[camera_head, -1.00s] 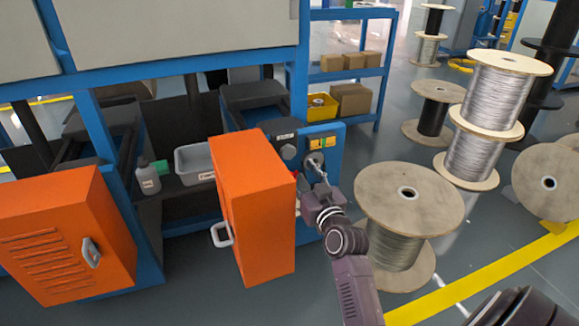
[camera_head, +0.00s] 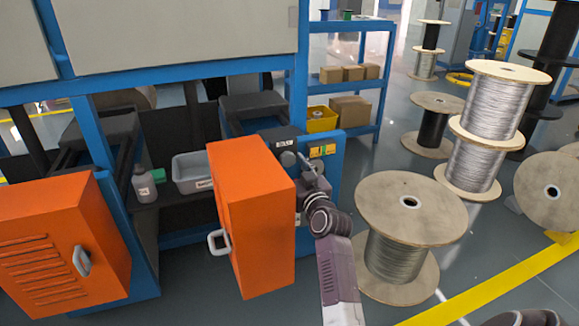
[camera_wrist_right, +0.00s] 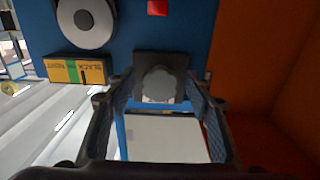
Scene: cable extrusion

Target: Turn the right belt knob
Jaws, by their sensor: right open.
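A grey round knob (camera_head: 288,158) is on the blue machine panel (camera_head: 336,168), left of a yellow and black label (camera_head: 322,150). My right gripper (camera_head: 303,170) is at the panel, just right of and below this knob. In the right wrist view the knob (camera_wrist_right: 158,84) on its dark square base shows between the fingertips of my open right gripper (camera_wrist_right: 157,95). Both fingers look apart from the knob, with a gap on each side. In the head view the gripper hides part of the panel. My left gripper is not in view.
An open orange cabinet door (camera_head: 250,215) stands close to the left of my right arm. A wooden cable spool (camera_head: 410,208) stands close on the right. The right wrist view shows a silver disc (camera_wrist_right: 86,20) and a red button (camera_wrist_right: 157,7) on the panel.

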